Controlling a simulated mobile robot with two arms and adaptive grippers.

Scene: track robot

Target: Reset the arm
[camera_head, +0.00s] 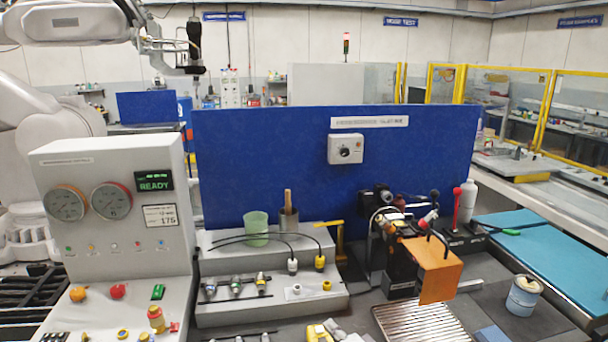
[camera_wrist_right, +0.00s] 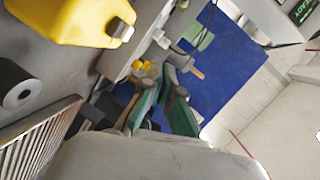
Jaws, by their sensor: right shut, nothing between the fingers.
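My right gripper (camera_wrist_right: 161,84) shows in the right wrist view as two fingers with green pads. It is shut and empty. In that view, a large pale rounded surface fills the bottom, and the fingers extend away above it towards the bench fittings. I cannot make out this gripper clearly in the head view. My left gripper is not seen. The task names no loose object.
A yellow container (camera_wrist_right: 75,20) and a metal grating (camera_wrist_right: 40,138) are close in the wrist view. A blue board (camera_head: 260,160) stands behind the bench. The gauge panel (camera_head: 115,235) is at left, an orange plate (camera_head: 430,270) right of centre.

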